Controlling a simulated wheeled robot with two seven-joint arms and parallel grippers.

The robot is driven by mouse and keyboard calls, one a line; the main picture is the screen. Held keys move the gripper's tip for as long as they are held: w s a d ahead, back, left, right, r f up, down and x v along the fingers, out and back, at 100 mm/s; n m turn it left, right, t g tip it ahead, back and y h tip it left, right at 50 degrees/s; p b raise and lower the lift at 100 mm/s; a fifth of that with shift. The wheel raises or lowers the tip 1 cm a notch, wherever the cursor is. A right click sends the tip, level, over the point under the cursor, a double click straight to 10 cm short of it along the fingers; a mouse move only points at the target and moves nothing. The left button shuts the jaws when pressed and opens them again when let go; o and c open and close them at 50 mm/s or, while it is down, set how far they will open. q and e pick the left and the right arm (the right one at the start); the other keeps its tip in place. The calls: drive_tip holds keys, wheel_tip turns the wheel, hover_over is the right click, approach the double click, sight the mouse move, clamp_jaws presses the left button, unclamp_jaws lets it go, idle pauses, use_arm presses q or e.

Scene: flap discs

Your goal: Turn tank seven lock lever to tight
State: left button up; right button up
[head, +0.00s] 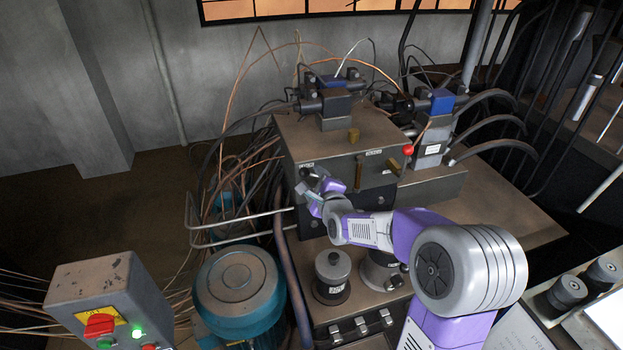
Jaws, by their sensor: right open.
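A grey metal valve block (345,136) stands on a bench in the middle of the head view. Its front face carries small white labels and a brass lever (358,172) pointing down. A red ball knob (407,150) sits at its right edge. I cannot read which label names tank seven. My right gripper (309,188) is open at the left part of the front face, just below a label. The purple and grey wrist hides what lies behind the fingers, so I cannot tell whether they touch a lever there. My left gripper is out of view.
A control box (100,300) with a red rotary switch stands at the lower left. A teal motor (238,290) is beside the bench. A round grey cap (332,268) stands below my wrist. Bent pipes and loose cables crowd the left side.

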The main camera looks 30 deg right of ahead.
sight(313, 175)
drive_tip(key=shift+x, duration=1.25)
clamp_jaws()
